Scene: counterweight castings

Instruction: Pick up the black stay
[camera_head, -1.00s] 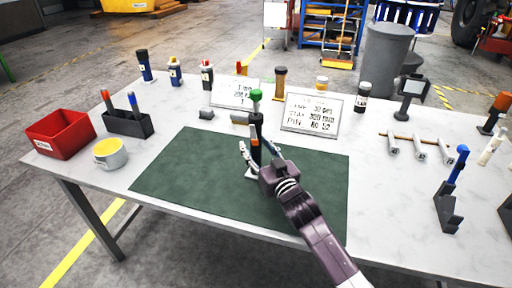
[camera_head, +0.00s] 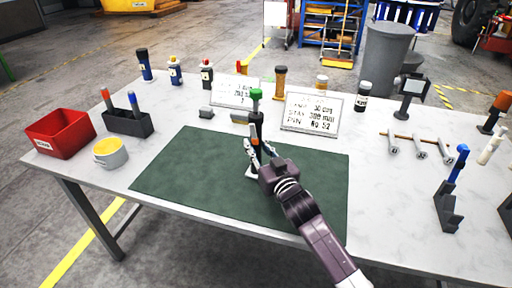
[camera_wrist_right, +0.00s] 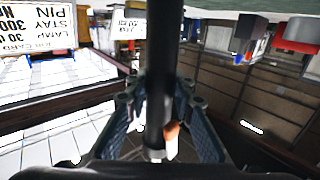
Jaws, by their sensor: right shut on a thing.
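A black upright rod (camera_head: 258,124), which looks like the black stay, stands over the green mat (camera_head: 185,180). It has a green knob (camera_head: 256,94) on top, and a short metallic piece sticks out to the left below the knob. My right gripper (camera_head: 257,148) is shut around the lower part of the rod, beside an orange piece. In the right wrist view the black rod (camera_wrist_right: 160,70) runs upright between the two fingers. The rod's foot is partly hidden by the gripper. My left gripper is not in view.
Two signs stand behind the mat, one of them a job card (camera_head: 312,113). A blue-topped stand (camera_head: 447,205) and metal rollers (camera_head: 420,148) are at right. The mat's left part is clear.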

